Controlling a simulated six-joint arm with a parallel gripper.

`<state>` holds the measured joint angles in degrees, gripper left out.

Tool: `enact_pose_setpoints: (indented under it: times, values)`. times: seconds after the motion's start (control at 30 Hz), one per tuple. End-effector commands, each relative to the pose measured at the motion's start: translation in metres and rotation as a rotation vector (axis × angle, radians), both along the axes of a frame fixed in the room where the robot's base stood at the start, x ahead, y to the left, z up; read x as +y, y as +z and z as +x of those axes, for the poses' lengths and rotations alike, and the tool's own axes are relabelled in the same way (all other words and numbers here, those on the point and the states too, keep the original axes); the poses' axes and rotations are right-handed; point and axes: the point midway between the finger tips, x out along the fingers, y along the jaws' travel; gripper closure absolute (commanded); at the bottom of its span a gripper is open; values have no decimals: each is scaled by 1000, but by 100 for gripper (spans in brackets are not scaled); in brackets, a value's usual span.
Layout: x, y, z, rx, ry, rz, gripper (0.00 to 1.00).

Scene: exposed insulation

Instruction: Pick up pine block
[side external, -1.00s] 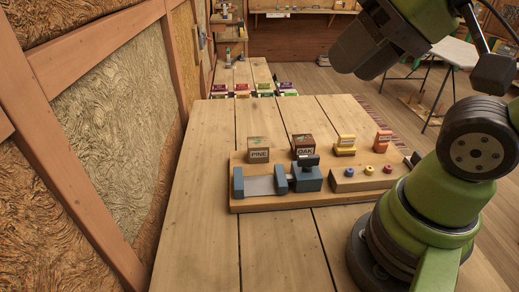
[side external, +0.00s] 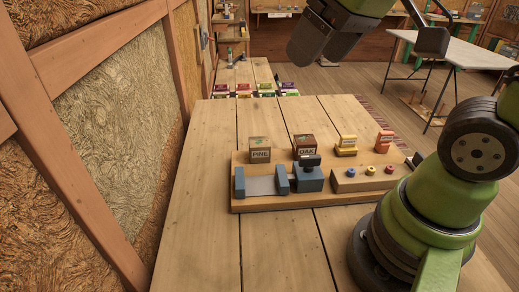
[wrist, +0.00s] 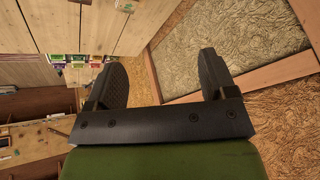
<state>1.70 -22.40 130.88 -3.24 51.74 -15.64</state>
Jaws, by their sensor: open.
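The pine block (side external: 260,151) is a small light-brown cube labelled PINE with a greenish mark on top. It stands at the back left of a wooden board in the side external view. The oak block (side external: 304,145), darker and labelled OAK, stands to its right. My gripper (side external: 308,40) is high above and beyond the blocks, well apart from them. In the wrist view my gripper (wrist: 165,82) has its two dark fingers spread wide with nothing between them. The pine block does not show in the wrist view.
The wooden board (side external: 275,204) carries a blue-grey vise (side external: 283,181) and a box with coloured buttons (side external: 369,172). A wall (side external: 105,120) runs along the left. The front tabletop is clear.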

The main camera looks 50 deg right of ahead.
Motion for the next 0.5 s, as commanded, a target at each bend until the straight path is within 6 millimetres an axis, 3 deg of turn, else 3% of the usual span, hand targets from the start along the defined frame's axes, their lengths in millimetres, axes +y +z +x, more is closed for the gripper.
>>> enact_pose_setpoints:
  times: [0.1, 0.27, 0.5]
  values:
    - [-10, -16, 40, 84, 139, -97, 22]
    - [-25, -52, 87, 189, 348, -201, 22]
    - [-48, -130, 136, 330, 665, -293, 22]
